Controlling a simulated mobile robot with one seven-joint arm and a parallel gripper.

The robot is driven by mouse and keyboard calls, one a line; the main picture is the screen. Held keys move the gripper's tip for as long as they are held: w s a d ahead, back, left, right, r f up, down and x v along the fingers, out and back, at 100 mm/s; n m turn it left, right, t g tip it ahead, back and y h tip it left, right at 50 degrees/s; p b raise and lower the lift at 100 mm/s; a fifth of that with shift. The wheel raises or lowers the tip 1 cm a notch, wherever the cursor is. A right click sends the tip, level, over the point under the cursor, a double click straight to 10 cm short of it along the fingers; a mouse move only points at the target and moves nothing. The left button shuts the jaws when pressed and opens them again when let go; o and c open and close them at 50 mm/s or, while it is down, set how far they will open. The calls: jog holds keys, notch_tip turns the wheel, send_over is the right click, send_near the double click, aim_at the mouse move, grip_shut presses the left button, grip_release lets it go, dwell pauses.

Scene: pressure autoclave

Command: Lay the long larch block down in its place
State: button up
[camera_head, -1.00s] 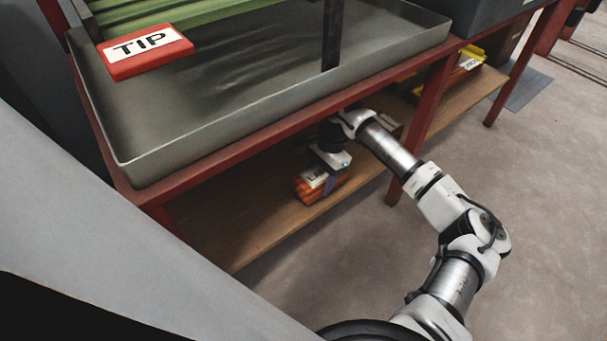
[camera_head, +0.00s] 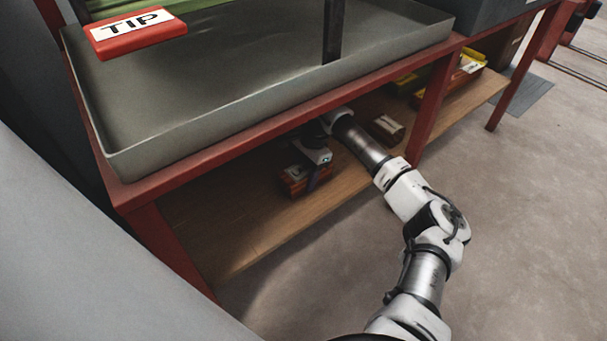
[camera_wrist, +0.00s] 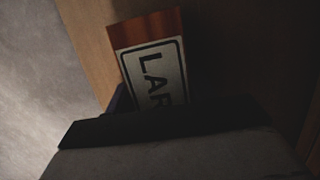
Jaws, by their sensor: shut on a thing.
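The larch block is orange-brown with a white label reading "LAR" in the wrist view (camera_wrist: 145,28); the rest of the word is hidden by my gripper. In the head view the larch block (camera_head: 292,184) is low under the bench top, over the wooden lower shelf (camera_head: 245,235). My gripper (camera_head: 312,172) is shut on it from above. I cannot tell whether the block touches the shelf. Its far end is in shadow.
A dark brown block with a pale label (camera_head: 387,128) lies farther right on the shelf. Yellow and red items (camera_head: 465,72) sit beyond the red leg (camera_head: 432,110). A grey tray (camera_head: 275,95) and red bench edge (camera_head: 230,145) hang over my arm. The shelf's left part is clear.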

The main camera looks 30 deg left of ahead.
aim_at(305, 168)
jog(key=shift+f, duration=0.2)
jog(key=o, duration=1.2)
jog(key=shift+r, duration=0.1)
jog(key=shift+c, duration=0.2)
jog(key=shift+p+v, duration=1.4)
jog(key=shift+v, duration=2.5)
